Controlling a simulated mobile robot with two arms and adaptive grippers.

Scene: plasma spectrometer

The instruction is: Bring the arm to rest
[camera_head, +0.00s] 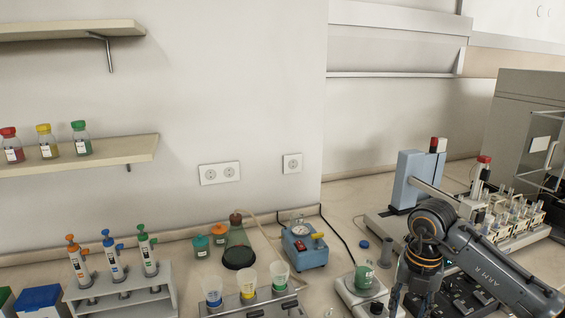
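My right arm (490,268), marked "ARM R", comes in from the lower right. Its wrist bends down beside the hot plate. My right gripper (412,297) points downward at the bottom of the view, just right of a small flask of green liquid (364,277) that stands on a white plate device (350,295). The finger ends run to the bottom edge of the picture, so I cannot tell whether they are open or shut, and nothing is clearly seen between them. My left arm and gripper are not in view.
A blue-and-grey autosampler (406,180) with a vial rack (510,215) stands behind my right arm. A grey cabinet (520,95) stands far right.

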